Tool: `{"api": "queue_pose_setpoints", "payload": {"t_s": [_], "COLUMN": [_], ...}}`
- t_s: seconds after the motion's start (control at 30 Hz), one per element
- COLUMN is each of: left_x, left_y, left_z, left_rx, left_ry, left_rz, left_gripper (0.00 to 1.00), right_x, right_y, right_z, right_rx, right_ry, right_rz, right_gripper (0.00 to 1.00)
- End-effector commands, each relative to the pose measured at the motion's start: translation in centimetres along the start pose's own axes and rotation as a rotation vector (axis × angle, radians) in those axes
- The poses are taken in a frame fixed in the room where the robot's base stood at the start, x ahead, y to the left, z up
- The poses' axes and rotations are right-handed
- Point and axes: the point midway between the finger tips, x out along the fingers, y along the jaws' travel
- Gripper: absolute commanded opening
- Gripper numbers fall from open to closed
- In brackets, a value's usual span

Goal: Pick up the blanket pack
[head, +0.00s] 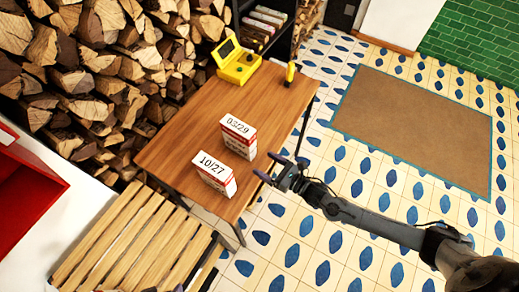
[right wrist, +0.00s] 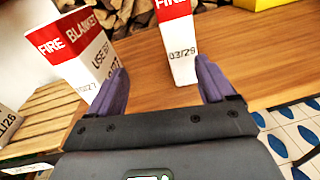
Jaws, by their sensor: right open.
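Two white-and-red fire blanket packs stand upright on the wooden table (head: 188,122). The pack marked 03/29 (head: 238,137) is farther back; the pack marked 10/27 (head: 214,174) is nearer the front edge. My right gripper (head: 272,168) is open and empty at the table's right edge, with its fingers toward the packs. In the right wrist view the 03/29 pack (right wrist: 177,40) stands ahead between the purple fingertips, apart from them. The 10/27 pack (right wrist: 78,50) is left of the left finger there.
A yellow open case (head: 238,64) and a small yellow object (head: 290,72) are at the table's far end. A slatted wooden bench (head: 130,240) stands in front. Another marked pack (right wrist: 7,124) shows at the right wrist view's left edge. Stacked logs (head: 95,80) line the left.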

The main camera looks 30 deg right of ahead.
Motion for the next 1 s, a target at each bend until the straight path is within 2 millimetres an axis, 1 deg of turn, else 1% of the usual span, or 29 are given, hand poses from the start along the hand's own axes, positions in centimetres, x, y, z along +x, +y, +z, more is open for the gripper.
{"api": "queue_pose_setpoints", "payload": {"t_s": [0.03,0.1,0.23,0.37,0.7,1.0], "left_x": [2.4,3.5,4.9,5.5,5.8,6.0], "left_y": [0.1,0.1,0.2,0.2,0.1,0.0], "left_z": [0.8,1.1,1.6,1.8,1.9,2.0], "left_rx": [-0.001,-0.001,-0.001,-0.001,0.003,0.009], "left_ry": [0.0,0.0,0.0,0.0,0.001,0.0], "left_rz": [0.001,0.001,0.001,0.001,-0.002,-0.007], "left_gripper": [0.83,0.83,0.83,0.83,0.83,0.83], "right_x": [0.6,1.2,2.1,3.1,7.5,9.3], "right_y": [-1.2,-2.2,-3.4,-3.8,-3.6,-3.4], "right_z": [-1.7,-1.9,-1.6,-1.1,-0.6,-0.5], "right_rx": [-0.029,-0.057,-0.088,-0.099,-0.097,-0.097], "right_ry": [-0.003,-0.009,-0.03,-0.045,-0.05,-0.049], "right_rz": [0.005,0.01,0.013,0.012,0.013,0.013], "right_gripper": [0.83,0.83,0.83,0.83,0.83,0.83]}}
